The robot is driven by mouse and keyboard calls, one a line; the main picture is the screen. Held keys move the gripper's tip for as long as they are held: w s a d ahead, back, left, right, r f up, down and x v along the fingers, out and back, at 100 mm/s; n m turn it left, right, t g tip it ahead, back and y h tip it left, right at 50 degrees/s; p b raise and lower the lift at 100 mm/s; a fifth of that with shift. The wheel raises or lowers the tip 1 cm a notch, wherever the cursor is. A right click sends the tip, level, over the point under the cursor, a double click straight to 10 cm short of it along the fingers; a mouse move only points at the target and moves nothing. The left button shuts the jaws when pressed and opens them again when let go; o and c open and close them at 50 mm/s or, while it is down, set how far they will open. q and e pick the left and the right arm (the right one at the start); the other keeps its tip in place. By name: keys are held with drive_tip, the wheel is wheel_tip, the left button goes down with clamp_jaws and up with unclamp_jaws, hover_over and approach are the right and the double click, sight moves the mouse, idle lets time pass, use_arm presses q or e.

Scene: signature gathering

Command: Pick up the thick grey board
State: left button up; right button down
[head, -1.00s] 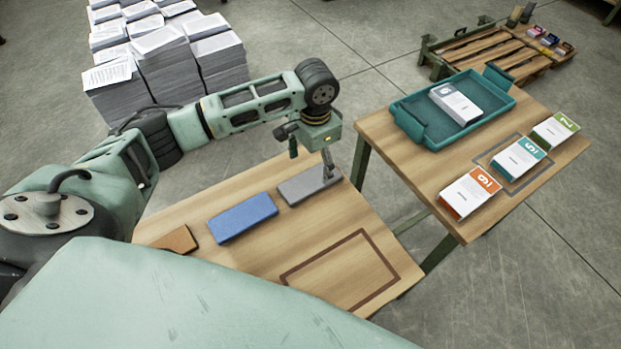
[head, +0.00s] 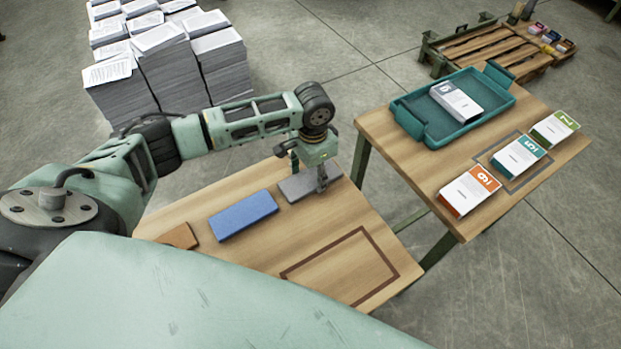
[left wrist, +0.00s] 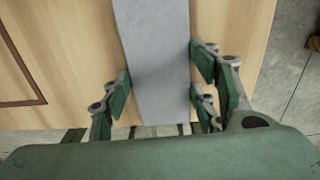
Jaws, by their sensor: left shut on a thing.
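The thick grey board (head: 298,186) lies at the far end of the near wooden table, beside the blue board (head: 242,215). My left gripper (head: 309,180) is down over the grey board's middle to right part. In the left wrist view the grey board (left wrist: 155,55) runs between the fingers of my left gripper (left wrist: 160,95), with fingers close against both long edges. The gripper is shut on the board. Whether the board is lifted off the table cannot be told. My right gripper is not in view.
A brown board (head: 180,237) lies at the near table's left, partly hidden. A dark rectangle outline (head: 340,270) marks bare wood on that table. The other table holds a teal tray (head: 410,122) and several numbered stacks, including an orange one (head: 468,194). Paper piles (head: 165,70) stand behind.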

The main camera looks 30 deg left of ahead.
use_arm(q)
drive_tip(key=c, duration=0.5)
drive_tip(key=shift+o, duration=0.2)
drive_tip(key=shift+r, duration=0.1)
